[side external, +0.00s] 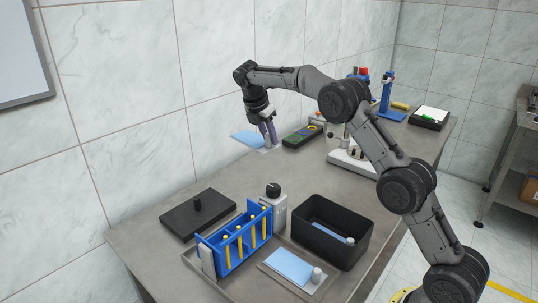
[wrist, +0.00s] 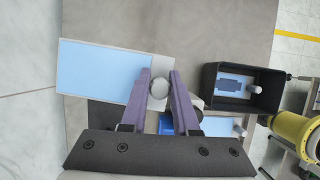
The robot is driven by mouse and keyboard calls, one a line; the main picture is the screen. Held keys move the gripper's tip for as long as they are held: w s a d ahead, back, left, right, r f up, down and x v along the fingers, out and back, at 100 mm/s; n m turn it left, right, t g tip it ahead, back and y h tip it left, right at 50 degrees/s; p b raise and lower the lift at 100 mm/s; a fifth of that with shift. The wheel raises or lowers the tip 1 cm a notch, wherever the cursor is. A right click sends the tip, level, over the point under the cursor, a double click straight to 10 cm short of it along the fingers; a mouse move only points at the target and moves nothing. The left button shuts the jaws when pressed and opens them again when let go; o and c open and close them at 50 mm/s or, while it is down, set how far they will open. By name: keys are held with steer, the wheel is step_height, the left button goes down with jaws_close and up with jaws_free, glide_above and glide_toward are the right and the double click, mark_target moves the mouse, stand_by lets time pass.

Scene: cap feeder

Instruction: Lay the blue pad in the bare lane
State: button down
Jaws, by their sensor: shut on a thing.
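My gripper (side external: 271,142) is shut on the round grey knob at one end of a flat plate with a blue pad (side external: 246,137), over the far left part of the bench. In the wrist view the knob (wrist: 159,88) sits between the purple fingers, and the blue pad (wrist: 95,75) extends left. The feeder tray (side external: 219,285) is at the near end of the bench, with a blue rack (side external: 237,248) of yellow sticks. A second blue pad (side external: 290,266) with a pale knob lies in the tray's right part. I cannot make out a bare lane.
A black bin (side external: 344,216) beside the tray holds another blue-padded plate (side external: 330,232). A black plate with a knob (side external: 190,216) and a grey post with a black dial (side external: 274,208) stand near the rack. A meter (side external: 302,135) lies right of my gripper. Mid-bench is clear.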

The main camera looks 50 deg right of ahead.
steer(key=s+a+r, duration=0.1)
steer(key=s+a, duration=0.2)
steer(key=a, duration=0.5)
steer(key=s+a, duration=0.4)
steer(key=a, duration=0.4)
steer(key=s+a+f+n, duration=0.1)
steer(key=s+a, duration=0.5)
steer(key=s, duration=0.6)
steer(key=s+a+f, duration=0.1)
steer(key=s+a, duration=0.5)
steer(key=s, duration=0.6)
steer(key=shift+w+f, duration=0.2)
steer(key=shift+f, duration=3.3)
steer(key=shift+w+f, duration=0.15)
steer(key=shift+f, duration=3.35)
steer(key=shift+w+f, duration=0.2)
steer(key=shift+f, duration=3.3)
